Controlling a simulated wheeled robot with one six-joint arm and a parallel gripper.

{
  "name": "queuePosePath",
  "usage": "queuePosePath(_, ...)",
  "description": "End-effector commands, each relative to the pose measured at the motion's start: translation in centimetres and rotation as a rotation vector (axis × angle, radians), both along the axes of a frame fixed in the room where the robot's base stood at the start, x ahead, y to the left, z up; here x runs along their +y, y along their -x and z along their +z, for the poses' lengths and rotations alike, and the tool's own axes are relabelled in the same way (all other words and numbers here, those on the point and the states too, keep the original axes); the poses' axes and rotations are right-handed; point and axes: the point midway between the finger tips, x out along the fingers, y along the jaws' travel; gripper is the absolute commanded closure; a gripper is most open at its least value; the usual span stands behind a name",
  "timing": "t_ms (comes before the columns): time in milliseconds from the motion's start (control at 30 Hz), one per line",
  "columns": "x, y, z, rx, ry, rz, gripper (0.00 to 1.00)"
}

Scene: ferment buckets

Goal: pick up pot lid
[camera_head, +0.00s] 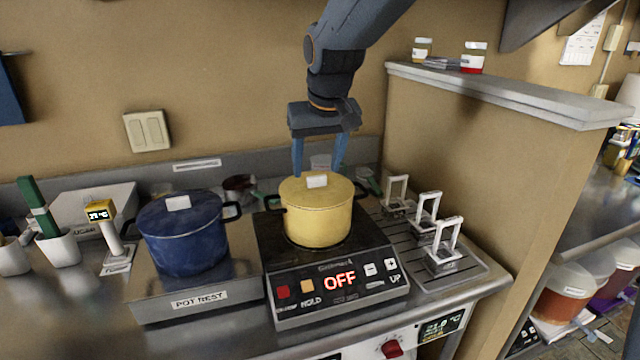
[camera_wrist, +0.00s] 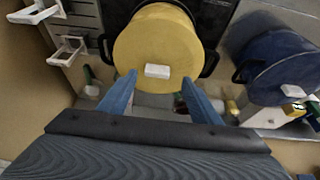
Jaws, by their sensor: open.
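A yellow pot with its yellow pot lid (camera_head: 300,188) stands on the black hot plate, whose display reads OFF. The lid has a white block handle (camera_head: 317,181) on top. A second pot, blue with a blue lid (camera_head: 165,212) and white handle, stands on the pot rest to the left. My gripper (camera_head: 318,172) is open and points down just behind or above the yellow lid. In the wrist view the yellow lid (camera_wrist: 158,40) fills the top middle. Its white handle (camera_wrist: 158,71) lies between the blue fingertips (camera_wrist: 158,75), apart from both. The height gap is hard to judge.
The hot plate (camera_head: 300,310) sits between the pot rest (camera_head: 190,301) and a drip tray (camera_head: 470,277) with several white stands. A thermometer (camera_head: 112,240) and white cups are at left. A wall with a ledge (camera_head: 500,92) rises at right.

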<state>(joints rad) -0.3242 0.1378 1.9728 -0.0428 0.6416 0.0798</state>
Motion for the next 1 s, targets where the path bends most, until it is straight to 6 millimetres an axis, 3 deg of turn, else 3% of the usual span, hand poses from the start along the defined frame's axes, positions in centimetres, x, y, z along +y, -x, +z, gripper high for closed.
queuePosePath(233,-0.7,-1.7,-2.8,0.007,-0.006,-0.007,0.42)
queuePosePath(533,-0.7,-1.8,-3.2,0.003,-0.005,-0.008,0.42)
queuePosePath(800,-0.6,-1.8,-3.1,0.003,-0.005,-0.008,0.86)
queuePosePath(1000,-0.8,-2.0,-3.2,0.005,-0.007,-0.01,0.89)
